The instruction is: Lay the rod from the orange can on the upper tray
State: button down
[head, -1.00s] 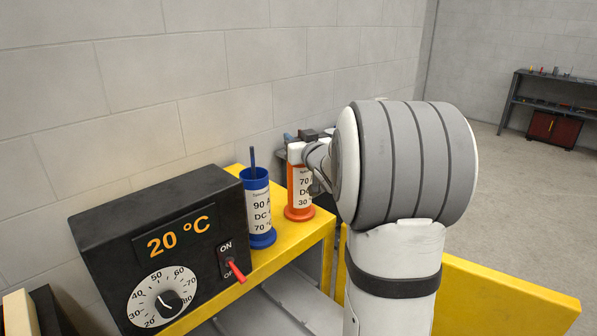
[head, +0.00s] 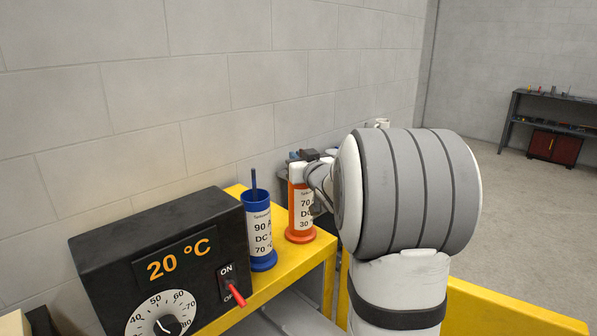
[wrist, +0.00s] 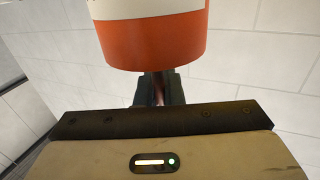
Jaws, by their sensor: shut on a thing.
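In the wrist view the can's orange end (wrist: 155,40) is close in front of my gripper (wrist: 157,88). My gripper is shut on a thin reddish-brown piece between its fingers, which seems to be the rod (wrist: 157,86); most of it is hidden. In the head view my gripper (head: 298,172) is at the can's top, mostly hidden by my arm. I cannot make out the upper tray.
A blue can (head: 258,235) with a blue rod stands left of the orange can. A black control box (head: 110,250) reading 20 °C, with a red switch, is at the left. The block wall is close behind. A dark shelf (head: 515,105) stands far right.

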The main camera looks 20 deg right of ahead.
notch_tip(320, 180, up, 30)
jog(key=p, duration=2.1)
jog(key=shift+f, duration=0.35)
